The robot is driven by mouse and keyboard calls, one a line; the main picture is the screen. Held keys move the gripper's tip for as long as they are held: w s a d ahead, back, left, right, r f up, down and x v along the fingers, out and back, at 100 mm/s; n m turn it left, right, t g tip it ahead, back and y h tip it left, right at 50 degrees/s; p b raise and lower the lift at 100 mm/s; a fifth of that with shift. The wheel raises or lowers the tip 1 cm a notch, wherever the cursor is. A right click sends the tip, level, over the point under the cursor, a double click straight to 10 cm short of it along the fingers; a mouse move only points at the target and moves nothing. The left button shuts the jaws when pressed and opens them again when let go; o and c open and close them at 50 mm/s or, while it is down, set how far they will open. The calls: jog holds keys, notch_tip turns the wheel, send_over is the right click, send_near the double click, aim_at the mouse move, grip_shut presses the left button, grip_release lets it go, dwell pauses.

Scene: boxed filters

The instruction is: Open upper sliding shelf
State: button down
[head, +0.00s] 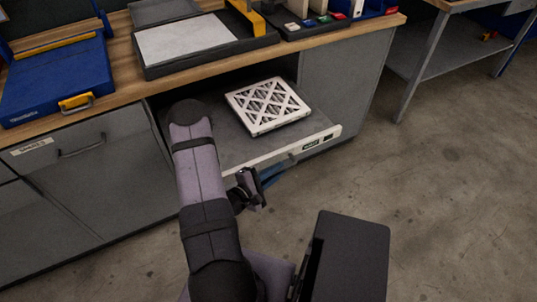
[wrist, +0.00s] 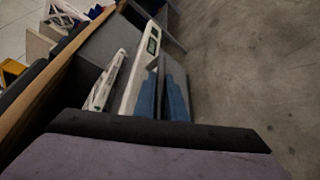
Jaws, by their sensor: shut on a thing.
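The upper sliding shelf (head: 215,150) is a grey board with a white front edge, pulled partly out of the cabinet under the wooden worktop. Its white edge, with a small dark label near the right end, also shows in the wrist view (wrist: 133,88). A white-framed boxed filter (head: 268,105) lies flat on it. My gripper (head: 284,169) is at the front edge, right of its middle, its blue fingers shut on the shelf's grey handle (head: 290,159). In the wrist view the blue fingers (wrist: 163,82) lie along the white edge. My arm hides part of the shelf's left side.
A blue case (head: 60,82) with a yellow latch and a grey tray (head: 190,42) stand on the worktop. A closed drawer (head: 85,145) is at the left. A metal table (head: 440,70) stands at the right. The concrete floor (head: 440,190) in front is clear.

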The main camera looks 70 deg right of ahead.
jog(key=shift+s+a, duration=1.25)
jog(key=c, duration=1.8)
grip_release()
jog(key=shift+w, duration=0.1)
jog(key=shift+v, duration=3.65)
jog(key=shift+f, duration=0.1)
